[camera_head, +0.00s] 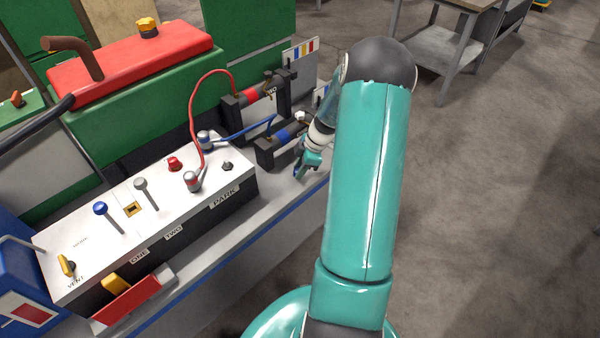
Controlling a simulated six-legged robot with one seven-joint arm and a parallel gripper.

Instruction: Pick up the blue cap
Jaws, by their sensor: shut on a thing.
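My gripper (303,170) is small in the view, low over the right end of the bench beside the white control box. It is shut on a small dark blue piece (298,172), which looks like the blue cap; it shows only partly between the fingers. I cannot tell whether the piece touches the bench. A blue-banded cylinder (285,135) lies in a black holder just left of and behind my gripper.
The white control box (120,230) carries knobs and levers, including a blue-topped lever (100,208). A red hose (191,110) and a blue hose (245,133) run to the black holders. Open floor (480,220) lies right.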

